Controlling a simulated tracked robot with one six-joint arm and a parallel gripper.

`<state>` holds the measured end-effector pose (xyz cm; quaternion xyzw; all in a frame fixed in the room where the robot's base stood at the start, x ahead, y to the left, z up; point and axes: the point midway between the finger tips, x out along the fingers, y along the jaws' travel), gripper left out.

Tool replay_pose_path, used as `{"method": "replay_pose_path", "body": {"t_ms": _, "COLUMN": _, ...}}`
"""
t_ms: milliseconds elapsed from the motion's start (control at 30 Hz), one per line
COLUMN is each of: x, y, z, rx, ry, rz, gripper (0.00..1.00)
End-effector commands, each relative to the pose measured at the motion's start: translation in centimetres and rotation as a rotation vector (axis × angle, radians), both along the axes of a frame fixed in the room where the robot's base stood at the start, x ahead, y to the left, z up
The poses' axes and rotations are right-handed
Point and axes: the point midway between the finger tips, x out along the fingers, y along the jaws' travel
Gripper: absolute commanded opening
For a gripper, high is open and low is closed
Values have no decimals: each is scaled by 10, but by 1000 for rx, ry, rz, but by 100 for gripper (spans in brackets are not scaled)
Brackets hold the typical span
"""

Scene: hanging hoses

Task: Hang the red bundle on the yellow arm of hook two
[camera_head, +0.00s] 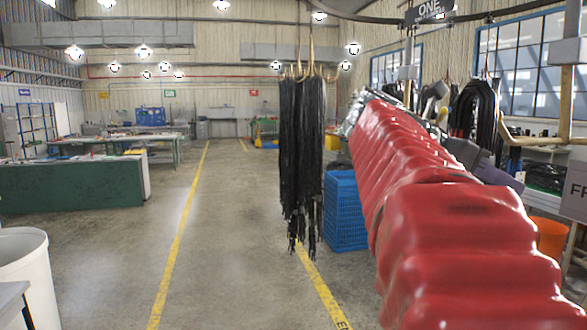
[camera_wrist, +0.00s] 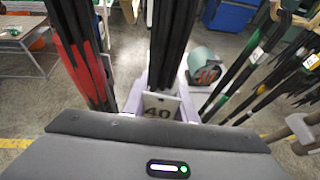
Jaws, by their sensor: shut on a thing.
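My gripper (camera_wrist: 163,104) is in the wrist view, its pale lilac fingers closed around dark hoses (camera_wrist: 172,45). In the head view, an arched dark bundle with a little red (camera_head: 474,108) shows beyond my red-sleeved arm, which hides much of the gripper. A yellowish wooden arm (camera_head: 535,138) is at the right; no number shows on it.
A black bundle (camera_head: 301,140) hangs on hooks mid-view. Green-marked hoses (camera_wrist: 258,62) hang at the wrist view's right, below a wooden hook (camera_wrist: 292,17). A blue crate (camera_head: 345,212) stands on the floor. The aisle left is clear.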

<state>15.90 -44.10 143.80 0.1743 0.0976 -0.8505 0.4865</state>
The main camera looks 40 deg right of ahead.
Motion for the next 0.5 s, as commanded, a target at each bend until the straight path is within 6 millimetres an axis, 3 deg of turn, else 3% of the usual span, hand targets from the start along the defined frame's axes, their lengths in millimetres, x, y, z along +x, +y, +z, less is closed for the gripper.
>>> {"method": "replay_pose_path", "body": {"t_ms": 500, "x": -9, "y": -20, "z": -1, "rx": -3, "ry": -1, "rz": -1, "gripper": 0}}
